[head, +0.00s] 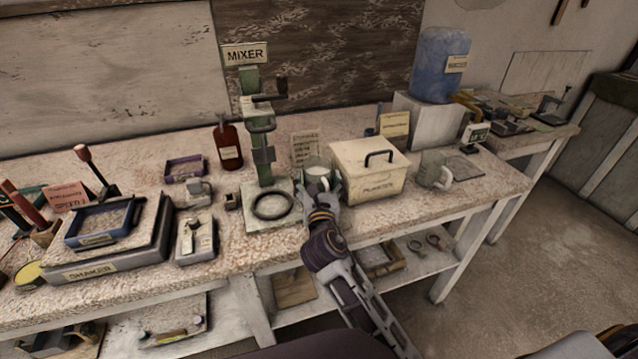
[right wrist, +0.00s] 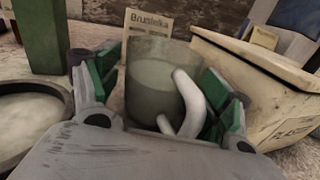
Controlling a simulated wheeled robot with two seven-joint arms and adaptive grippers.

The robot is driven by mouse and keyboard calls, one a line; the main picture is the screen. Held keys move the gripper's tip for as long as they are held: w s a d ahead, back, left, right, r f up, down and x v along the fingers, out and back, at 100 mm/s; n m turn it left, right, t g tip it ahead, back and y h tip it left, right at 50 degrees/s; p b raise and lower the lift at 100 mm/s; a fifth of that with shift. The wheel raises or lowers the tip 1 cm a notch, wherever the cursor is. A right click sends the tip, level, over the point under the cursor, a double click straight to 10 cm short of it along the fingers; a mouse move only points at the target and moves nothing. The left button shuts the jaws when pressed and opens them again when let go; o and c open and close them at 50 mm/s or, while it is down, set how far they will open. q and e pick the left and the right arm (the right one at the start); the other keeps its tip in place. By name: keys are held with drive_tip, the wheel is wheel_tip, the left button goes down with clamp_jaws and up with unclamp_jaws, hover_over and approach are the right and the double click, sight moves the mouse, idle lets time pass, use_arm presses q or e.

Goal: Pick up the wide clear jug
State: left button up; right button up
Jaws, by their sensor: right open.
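A wide clear jug (head: 317,169) with a white handle stands upright on the bench between the mixer and the plaster box. In the right wrist view the jug (right wrist: 150,82) holds something greyish and sits between the two green-padded fingers, its handle towards me. My right gripper (head: 322,186) is open around the near side of the jug; I cannot tell whether either finger touches it. The gripper hides the jug's lower part in the head view. A second jug-like vessel (head: 432,168) with a handle stands right of the plaster box. My left gripper is not in view.
The green mixer (head: 263,150) with its dark ring (head: 272,205) is close on the left. The cream plaster box (head: 368,172) is close on the right. A small sign (right wrist: 149,24) stands behind the jug. The bench's front edge is clear near my forearm.

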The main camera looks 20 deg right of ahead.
drive_tip(key=shift+w+d, duration=0.1)
drive_tip(key=shift+w, duration=0.45)
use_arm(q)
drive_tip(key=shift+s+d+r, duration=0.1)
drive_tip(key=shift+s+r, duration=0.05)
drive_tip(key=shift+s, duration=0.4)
use_arm(e)
drive_tip(key=shift+r, duration=0.1)
drive_tip(key=c, duration=1)
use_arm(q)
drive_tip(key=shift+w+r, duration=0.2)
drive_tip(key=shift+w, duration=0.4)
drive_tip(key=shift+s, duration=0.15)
